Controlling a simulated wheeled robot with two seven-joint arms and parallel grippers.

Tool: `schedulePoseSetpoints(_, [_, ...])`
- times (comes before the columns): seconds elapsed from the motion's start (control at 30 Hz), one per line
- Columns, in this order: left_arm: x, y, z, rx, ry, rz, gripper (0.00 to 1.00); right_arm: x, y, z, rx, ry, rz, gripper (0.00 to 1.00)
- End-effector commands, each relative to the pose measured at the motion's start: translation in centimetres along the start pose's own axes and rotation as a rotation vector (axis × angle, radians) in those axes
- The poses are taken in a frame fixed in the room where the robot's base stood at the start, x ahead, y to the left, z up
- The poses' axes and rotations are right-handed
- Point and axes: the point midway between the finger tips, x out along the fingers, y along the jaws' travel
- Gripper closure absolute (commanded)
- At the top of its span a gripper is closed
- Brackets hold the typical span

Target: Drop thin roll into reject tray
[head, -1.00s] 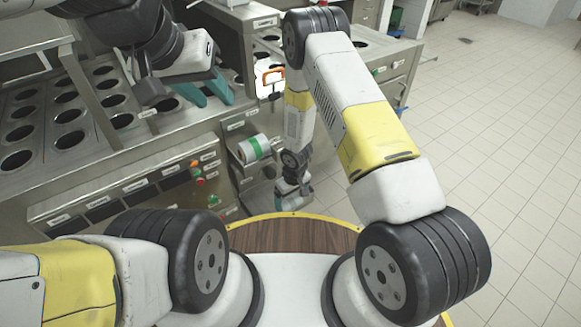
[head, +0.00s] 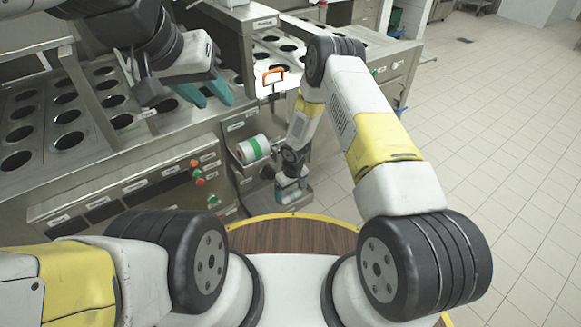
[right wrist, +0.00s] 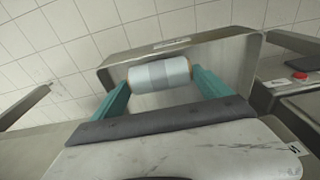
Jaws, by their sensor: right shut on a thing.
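The thin roll (right wrist: 160,74) is pale with a grey band; in the right wrist view it lies between the two teal fingers of my right gripper (right wrist: 160,82). The gripper is shut on the roll's ends. Behind and around the roll is a shallow metal tray (right wrist: 118,78) with a small label on its rim. In the head view my right gripper (head: 288,188) is low at the machine's front, over a small lower tray (head: 303,195); the held roll cannot be made out there. My left gripper (head: 205,93) is open and empty, above the counter.
A white roll with a green band (head: 254,149) rests on a holder above the lower tray. Counters with round holes (head: 68,116) fill the left. The tiled floor (head: 500,150) at right is clear.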

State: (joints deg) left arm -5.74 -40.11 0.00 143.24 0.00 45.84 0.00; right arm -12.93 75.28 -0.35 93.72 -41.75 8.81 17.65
Motion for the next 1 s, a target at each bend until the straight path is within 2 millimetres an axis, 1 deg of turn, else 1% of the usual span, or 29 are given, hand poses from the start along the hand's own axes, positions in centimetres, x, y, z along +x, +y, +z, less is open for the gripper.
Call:
schedulePoseSetpoints(0.33, [0.0,0.0,0.0,0.000,0.000,0.000,0.64,1.1,0.0,0.1,0.001,-0.001,0.000,0.57])
schedulePoseSetpoints(0.47, [0.0,0.0,0.0,0.000,0.000,0.000,0.64,1.1,0.0,0.1,0.001,0.000,0.000,0.57])
schedulePoseSetpoints(0.5, [0.0,0.0,0.0,0.000,0.000,0.000,0.64,1.2,0.0,0.2,0.001,-0.001,0.000,0.07])
schedulePoseSetpoints(0.53, [0.0,0.0,0.0,0.000,0.000,0.000,0.64,1.1,0.0,0.2,0.001,-0.001,0.000,0.01])
schedulePoseSetpoints(0.77, [0.0,0.0,0.0,0.000,0.000,0.000,0.64,1.1,0.0,0.2,0.000,0.000,0.000,0.00])
schedulePoseSetpoints(0.83, [0.0,0.0,0.0,0.000,0.000,0.000,0.64,0.8,0.0,0.1,0.000,0.000,0.000,0.00])
schedulePoseSetpoints(0.93, [0.0,0.0,0.0,0.000,0.000,0.000,0.64,-0.2,0.0,-0.1,-0.001,0.002,0.000,0.00])
schedulePoseSetpoints(1.0, [0.0,0.0,0.0,0.000,0.000,0.000,0.64,-1.4,0.0,-0.1,-0.001,0.002,0.001,0.00])
